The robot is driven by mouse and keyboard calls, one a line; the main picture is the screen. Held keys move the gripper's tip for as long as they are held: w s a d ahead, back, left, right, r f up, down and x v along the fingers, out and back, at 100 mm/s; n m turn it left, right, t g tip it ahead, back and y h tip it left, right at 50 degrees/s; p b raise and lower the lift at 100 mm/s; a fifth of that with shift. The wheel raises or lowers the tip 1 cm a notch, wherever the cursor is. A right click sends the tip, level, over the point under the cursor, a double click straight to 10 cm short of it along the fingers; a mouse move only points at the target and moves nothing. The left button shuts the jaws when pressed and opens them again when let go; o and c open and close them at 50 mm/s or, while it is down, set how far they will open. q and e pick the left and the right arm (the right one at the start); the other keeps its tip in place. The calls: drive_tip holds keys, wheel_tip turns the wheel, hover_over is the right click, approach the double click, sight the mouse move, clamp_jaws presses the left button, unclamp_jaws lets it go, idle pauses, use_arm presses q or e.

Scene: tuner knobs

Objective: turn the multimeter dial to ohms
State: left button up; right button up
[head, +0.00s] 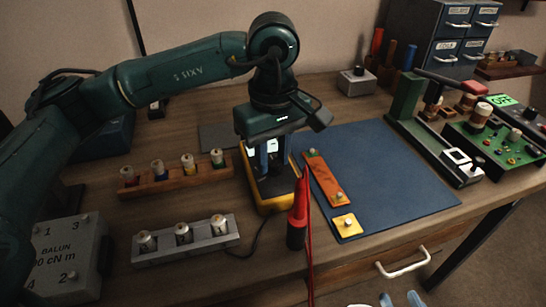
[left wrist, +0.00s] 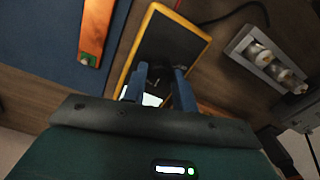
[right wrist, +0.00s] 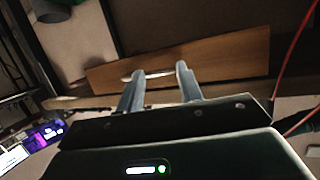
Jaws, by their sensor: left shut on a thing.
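The multimeter (head: 279,204) is a dark-faced instrument with a yellow case, lying on the bench in the middle of the head view. It also shows in the left wrist view (left wrist: 145,25). My left gripper (head: 268,158) points down over the multimeter's face. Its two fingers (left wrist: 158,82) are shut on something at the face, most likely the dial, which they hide. The dial's pointer and markings cannot be read. My right gripper (right wrist: 160,72) is open and empty in front of the bench; its fingertips show at the bottom of the head view (head: 400,299).
A blue mat (head: 390,170) lies right of the multimeter, with an orange strip (head: 323,178) on it. Red and black probes (head: 298,215) stand at the multimeter's near right. Knob racks (head: 185,240) stand to the left. A green panel (head: 500,140) is at the far right.

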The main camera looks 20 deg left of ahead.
sight(273, 161)
use_arm(q)
drive_tip(key=shift+r, duration=0.1)
use_arm(e)
drive_tip(key=shift+a+f, duration=0.1)
drive_tip(key=shift+a, duration=0.05)
use_arm(q)
drive_tip(key=o, duration=1)
wheel_tip(273, 161, up, 13)
drive_tip(key=shift+r+p, duration=0.1)
drive_tip(key=shift+p, duration=0.85)
use_arm(e)
drive_tip(key=shift+s+d+r+m, duration=0.15)
drive_tip(key=shift+d+r+m, duration=0.1)
drive_tip(key=shift+r, duration=0.35)
drive_tip(key=shift+s+d+r+m, duration=0.1)
drive_tip(key=shift+d+r+m, duration=0.1)
drive_tip(key=shift+r, duration=0.4)
drive_tip(key=shift+f, duration=0.1)
